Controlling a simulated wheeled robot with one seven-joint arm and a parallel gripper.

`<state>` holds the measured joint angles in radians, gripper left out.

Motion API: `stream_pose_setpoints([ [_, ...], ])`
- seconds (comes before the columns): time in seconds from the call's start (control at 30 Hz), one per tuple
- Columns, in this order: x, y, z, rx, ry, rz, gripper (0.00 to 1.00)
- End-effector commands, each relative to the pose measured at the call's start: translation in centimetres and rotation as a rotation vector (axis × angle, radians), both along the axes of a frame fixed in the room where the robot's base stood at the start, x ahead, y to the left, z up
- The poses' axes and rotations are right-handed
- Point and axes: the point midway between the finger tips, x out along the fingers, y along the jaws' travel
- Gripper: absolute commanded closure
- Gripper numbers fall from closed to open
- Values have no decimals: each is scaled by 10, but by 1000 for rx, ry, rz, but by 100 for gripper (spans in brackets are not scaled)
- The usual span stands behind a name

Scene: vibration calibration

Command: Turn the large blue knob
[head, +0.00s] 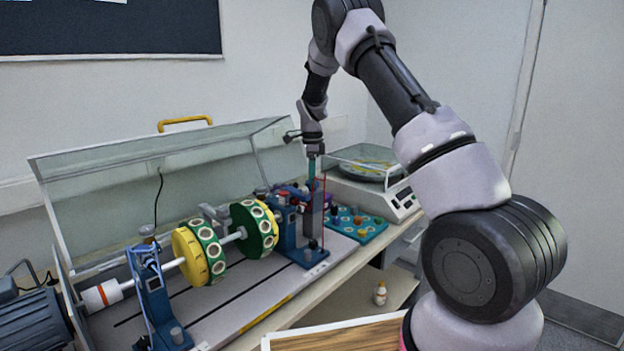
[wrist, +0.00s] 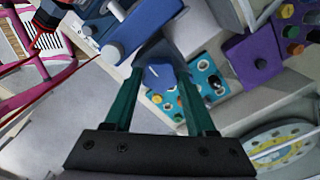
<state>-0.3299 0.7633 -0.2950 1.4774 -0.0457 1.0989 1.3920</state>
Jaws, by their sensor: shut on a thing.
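My gripper (wrist: 160,75) has two teal fingers and points down. Between its fingertips in the wrist view is a blue knob (wrist: 163,78), and the fingers are shut on it. In the head view my gripper (head: 312,178) is at the top of the right-hand blue bearing stand (head: 288,236), beside a tall grey block. The knob itself is hard to make out there. A blue bar with a round knob (wrist: 113,52) lies just beyond the fingertips at upper left in the wrist view.
A shaft with green-and-yellow discs (head: 186,256) runs left to another blue stand (head: 152,295). A clear raised cover (head: 150,185) stands behind. A teal tray (head: 368,234) with small knobs and a white scale (head: 400,204) are at right.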

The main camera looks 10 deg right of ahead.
Motion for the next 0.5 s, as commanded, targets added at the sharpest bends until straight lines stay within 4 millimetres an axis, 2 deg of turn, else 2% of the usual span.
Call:
stream_pose_setpoints([
  [0.5, 1, 0, 1, 1, -2, 491, 100],
])
